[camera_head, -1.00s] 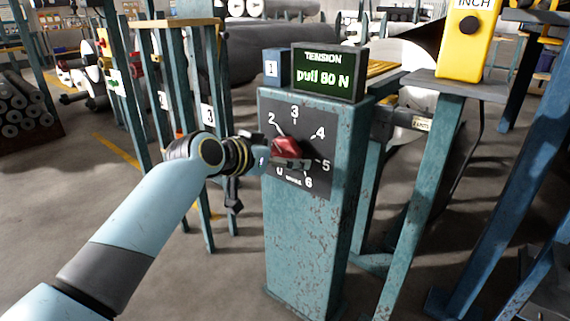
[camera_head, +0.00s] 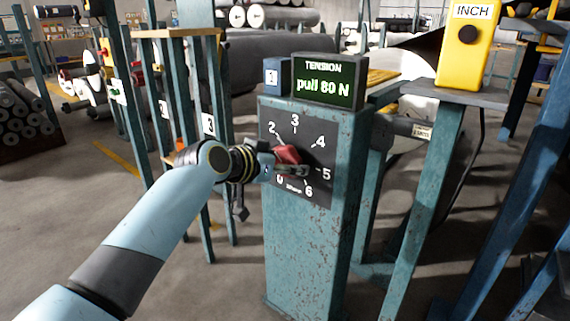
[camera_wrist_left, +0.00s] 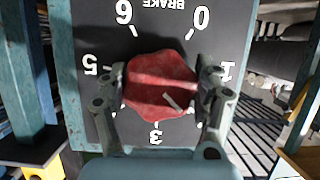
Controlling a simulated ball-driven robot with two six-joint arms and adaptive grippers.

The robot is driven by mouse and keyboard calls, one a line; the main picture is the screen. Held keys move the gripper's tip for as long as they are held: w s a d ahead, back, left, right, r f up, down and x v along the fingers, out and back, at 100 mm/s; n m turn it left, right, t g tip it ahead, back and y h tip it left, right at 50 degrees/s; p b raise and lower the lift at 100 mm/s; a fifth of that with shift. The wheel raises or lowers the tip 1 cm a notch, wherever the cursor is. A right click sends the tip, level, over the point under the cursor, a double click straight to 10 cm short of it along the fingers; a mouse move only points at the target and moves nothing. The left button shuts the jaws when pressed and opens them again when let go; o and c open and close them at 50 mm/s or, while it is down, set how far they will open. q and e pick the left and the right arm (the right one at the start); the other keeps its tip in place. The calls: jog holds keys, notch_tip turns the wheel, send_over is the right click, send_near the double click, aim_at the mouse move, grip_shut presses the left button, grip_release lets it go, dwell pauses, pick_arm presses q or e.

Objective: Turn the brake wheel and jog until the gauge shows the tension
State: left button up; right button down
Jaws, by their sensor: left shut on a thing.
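The red brake wheel (camera_head: 287,154) sits on a black dial plate (camera_head: 318,140) numbered 0 to 6, on a worn teal post. In the left wrist view the red wheel (camera_wrist_left: 160,84) lies between the two fingers, and its white mark points toward the side between 1 and 3. My left gripper (camera_head: 283,168) is shut on the wheel, with a finger on each side. A tension display (camera_head: 323,82) on top reads "pull 80 N". A yellow jog box (camera_head: 466,55) marked INCH, with a dark round button, stands at the upper right. My right gripper is out of view.
A small blue box (camera_head: 276,76) beside the display shows a digit that looks like 3. Teal frame legs (camera_head: 424,190) stand right of the post. Dark rolls (camera_head: 262,58) lie behind. Open grey floor (camera_head: 60,215) is at the left.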

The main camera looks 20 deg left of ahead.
pick_arm(q)
jog(key=shift+r+n+p, duration=0.2)
jog(key=shift+n+p, duration=0.1)
jog(key=shift+p, duration=0.1)
jog(key=shift+f+n+h, duration=0.2)
jog(key=shift+n+h, duration=0.3)
jog(key=shift+h, duration=0.1)
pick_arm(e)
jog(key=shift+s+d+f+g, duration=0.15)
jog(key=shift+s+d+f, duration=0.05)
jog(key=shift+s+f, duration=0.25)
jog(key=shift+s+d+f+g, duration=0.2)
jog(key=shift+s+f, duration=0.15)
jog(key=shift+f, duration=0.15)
pick_arm(q)
jog(key=o, duration=1.2)
jog(key=shift+s, duration=0.1)
jog(key=v, duration=1.2)
jog(key=shift+r, duration=0.2)
